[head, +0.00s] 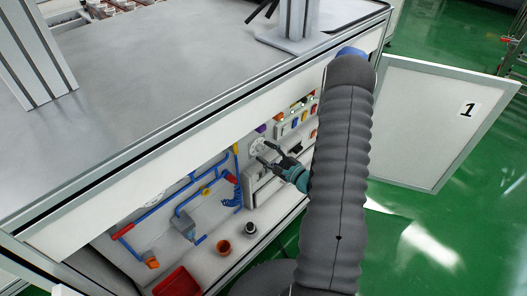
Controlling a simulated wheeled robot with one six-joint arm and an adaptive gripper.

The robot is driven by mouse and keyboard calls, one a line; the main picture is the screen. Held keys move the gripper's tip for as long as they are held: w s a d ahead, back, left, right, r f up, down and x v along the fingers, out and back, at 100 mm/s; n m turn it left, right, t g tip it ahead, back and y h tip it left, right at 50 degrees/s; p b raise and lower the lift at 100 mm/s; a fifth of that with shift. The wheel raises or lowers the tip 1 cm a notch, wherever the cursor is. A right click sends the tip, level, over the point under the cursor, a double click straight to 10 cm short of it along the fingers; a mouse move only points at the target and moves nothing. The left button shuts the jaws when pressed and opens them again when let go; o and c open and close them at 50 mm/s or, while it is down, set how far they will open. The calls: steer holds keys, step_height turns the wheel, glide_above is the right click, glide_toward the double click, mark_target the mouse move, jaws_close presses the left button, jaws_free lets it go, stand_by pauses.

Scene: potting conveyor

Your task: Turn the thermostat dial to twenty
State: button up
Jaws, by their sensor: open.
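A pale round dial (256,144) is on the back panel of the open cabinet under the workbench. It looks like the thermostat dial, but its markings are too small to read. My gripper (263,151) is open, its dark fingers spread and pointing left at the dial. The fingertips are at or very near the dial's lower right side; I cannot tell whether they touch it. My arm hides the area to the right of the gripper.
Blue pipes (180,200) run along the panel left of the dial. Coloured switches (296,115) are above right. An open door (430,120) marked 1 stands right.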

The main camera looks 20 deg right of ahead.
steer(key=v, duration=1)
steer(key=shift+s, duration=0.2)
steer(key=shift+d, duration=0.1)
